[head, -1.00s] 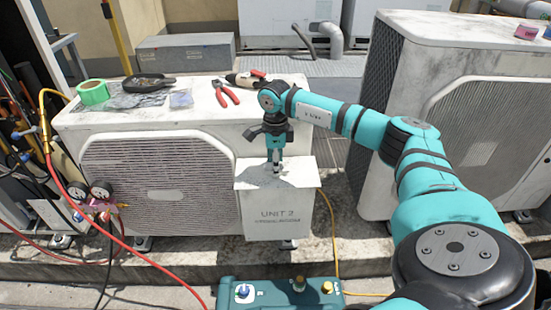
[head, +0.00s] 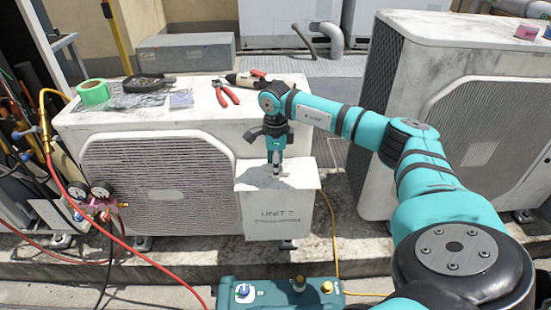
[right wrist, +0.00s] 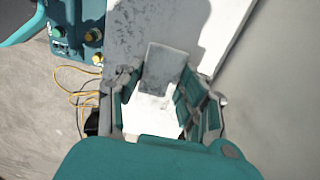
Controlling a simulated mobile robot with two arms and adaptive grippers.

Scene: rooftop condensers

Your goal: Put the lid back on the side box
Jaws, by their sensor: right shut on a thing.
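The side box (head: 278,221), a white box marked "UNIT 2", stands at the right front corner of the left condenser. The pale grey lid (head: 304,176) lies across its top, roughly level. I cannot tell whether it is fully seated. My right gripper (head: 276,173) points down over the middle of the lid. In the right wrist view its fingers (right wrist: 165,112) are on either side of a grey upright grip (right wrist: 165,66) on the lid; they are shut on it. The box's inside is hidden. My left gripper is not in view.
A teal case (head: 265,292) and yellow cable (head: 335,245) lie in front. Gauges with red hoses (head: 90,196) are left.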

